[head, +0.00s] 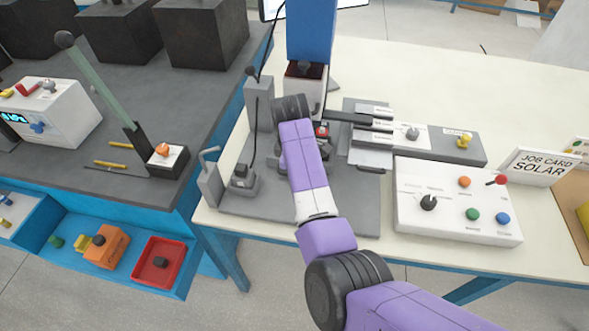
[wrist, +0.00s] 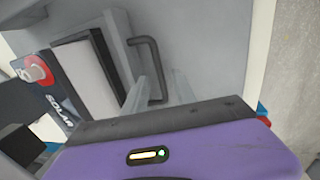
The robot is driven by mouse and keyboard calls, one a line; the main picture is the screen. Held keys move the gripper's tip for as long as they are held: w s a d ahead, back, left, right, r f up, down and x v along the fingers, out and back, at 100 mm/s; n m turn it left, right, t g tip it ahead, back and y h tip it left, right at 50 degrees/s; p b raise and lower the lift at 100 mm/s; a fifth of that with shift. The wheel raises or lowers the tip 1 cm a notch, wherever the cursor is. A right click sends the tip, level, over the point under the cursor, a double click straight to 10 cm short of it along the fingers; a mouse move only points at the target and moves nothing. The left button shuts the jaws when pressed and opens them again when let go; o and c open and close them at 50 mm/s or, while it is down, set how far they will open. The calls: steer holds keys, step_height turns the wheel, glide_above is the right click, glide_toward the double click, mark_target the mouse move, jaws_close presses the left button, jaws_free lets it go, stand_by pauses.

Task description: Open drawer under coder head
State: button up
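A blue column (head: 311,30) with a pale, dark-topped box (head: 304,84) below it stands at the back of the cream table; I take it for the coder head. In the wrist view a dark C-shaped handle (wrist: 155,62) stands out from a grey surface (wrist: 203,38), beside a white panel in a dark frame (wrist: 88,76). I cannot tell for sure that this handle is the drawer's. My gripper (wrist: 158,85) appears open, its pale fingers apart close to the handle; contact is unclear. In the head view my purple arm hides the fingers and what lies under them.
A red knob (wrist: 38,70) and a strip marked SOLAR (wrist: 60,107) are left of the handle. A white control box (head: 458,205) and a job card (head: 540,166) stand at right. A grey hooked post (head: 209,180) is left of my arm.

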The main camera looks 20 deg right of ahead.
steer(key=shift+f, duration=0.35)
jaws_close()
stand_by(1.2)
